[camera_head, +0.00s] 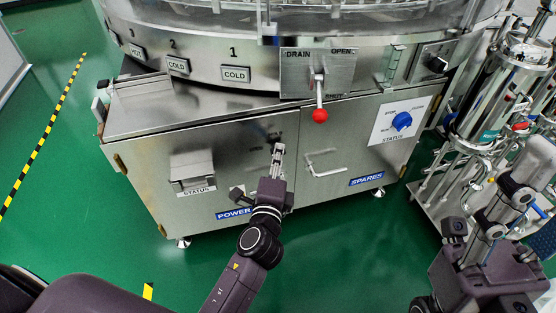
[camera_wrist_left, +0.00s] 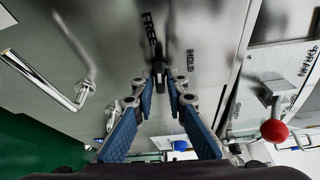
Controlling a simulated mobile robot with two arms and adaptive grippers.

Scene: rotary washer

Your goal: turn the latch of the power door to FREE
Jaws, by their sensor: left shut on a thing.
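The power door is a steel panel with a blue POWER label (camera_head: 233,213) in the head view. Its small black latch (camera_wrist_left: 158,70) is at the door's upper right. My left gripper (camera_head: 277,149) reaches up to it, and in the left wrist view its blue-padded fingers close together on the latch. The printed word FREE (camera_wrist_left: 151,35) and the word HOLD (camera_wrist_left: 182,62) are beside the latch. The fingers hide part of the latch, so its exact angle is hard to tell. My right gripper (camera_head: 508,195) is at the lower right, away from the door; its jaw state is unclear.
The spares door, with a SPARES label (camera_head: 366,180) and a bar handle (camera_head: 325,170), is just right of the latch. A drain lever with a red knob (camera_head: 320,115) hangs above. A metal cart (camera_head: 440,185) stands at the right. Green floor is clear at the left.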

